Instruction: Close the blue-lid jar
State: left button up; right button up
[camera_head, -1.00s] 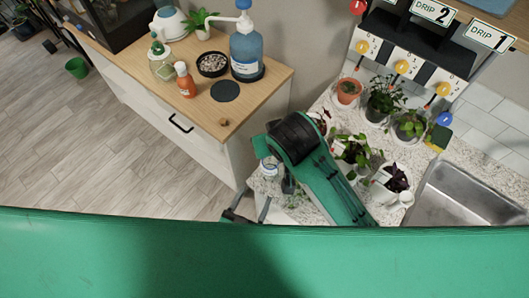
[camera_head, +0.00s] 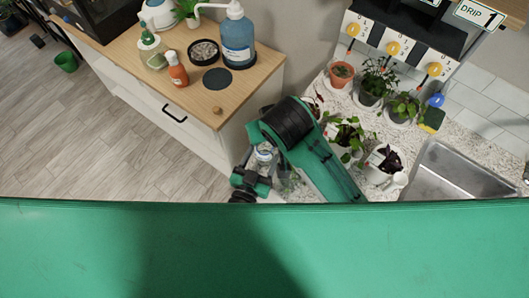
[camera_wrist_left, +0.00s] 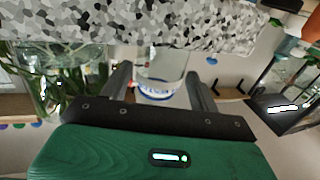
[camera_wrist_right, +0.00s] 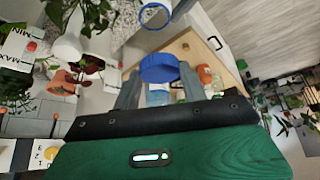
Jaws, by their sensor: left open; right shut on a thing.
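The clear glass jar (camera_head: 264,154) stands on the near left end of the speckled counter, with no lid on it. It shows in the left wrist view (camera_wrist_left: 165,65) with a blue-marked rim, and in the right wrist view its round blue rim (camera_wrist_right: 155,15) shows. My left gripper (camera_wrist_left: 159,82) is open, its fingers on either side of the jar. I cannot tell whether they touch it. My right gripper (camera_wrist_right: 158,80) is shut on the blue lid (camera_wrist_right: 159,67), apart from the jar. The lid is hidden in the head view.
A glass vessel with green stems (camera_wrist_left: 50,80) stands close beside the jar. Potted plants (camera_head: 347,138) and a sink (camera_head: 450,170) are further right. The wooden cabinet (camera_head: 220,95) at left holds a blue pump bottle (camera_head: 238,42) and smaller items.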

pick_arm(q)
jog(key=shift+x, duration=1.35)
jog(key=c, duration=1.1)
jog(key=shift+c, duration=0.2)
pick_arm(e)
send_near(266, 144)
jog(key=shift+w+a+r, duration=0.25)
jog(key=shift+a, duration=0.2)
jog(key=shift+w+a+r, duration=0.25)
jog(key=shift+a, duration=0.2)
jog(key=shift+f, duration=0.1)
jog(key=shift+f, duration=0.75)
jog(key=shift+f, duration=0.6)
